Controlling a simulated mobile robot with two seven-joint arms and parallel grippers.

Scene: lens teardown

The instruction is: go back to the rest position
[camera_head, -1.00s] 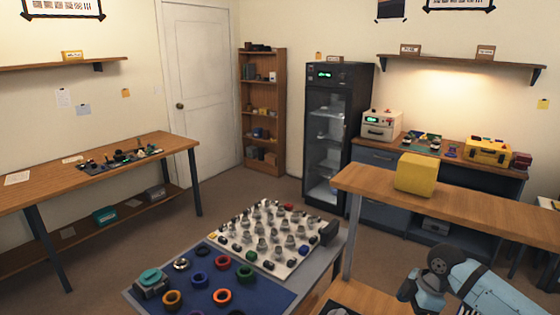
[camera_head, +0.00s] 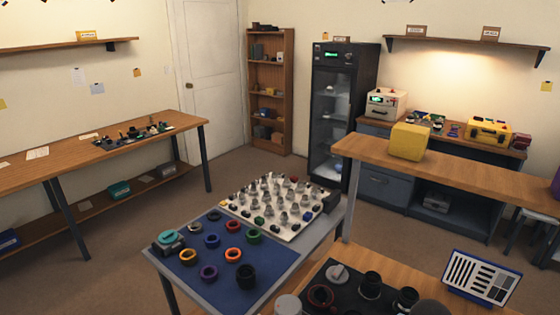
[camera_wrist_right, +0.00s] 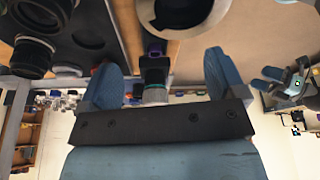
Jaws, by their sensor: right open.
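My right gripper (camera_wrist_right: 163,82) is open in the right wrist view, its two blue fingers wide apart. A dark piece with a purple part and a silver-green ring (camera_wrist_right: 155,88) shows between the fingers; I cannot tell its distance, but neither finger touches it. A blue-grey gripper, seemingly my left one (camera_wrist_right: 288,80), shows small at the right edge of that view; its jaw state is unclear. Neither gripper shows in the head view.
A blue mat (camera_head: 215,273) holds coloured rings; a white board (camera_head: 290,232) holds several small parts. A yellow block (camera_head: 408,142) stands on the bench.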

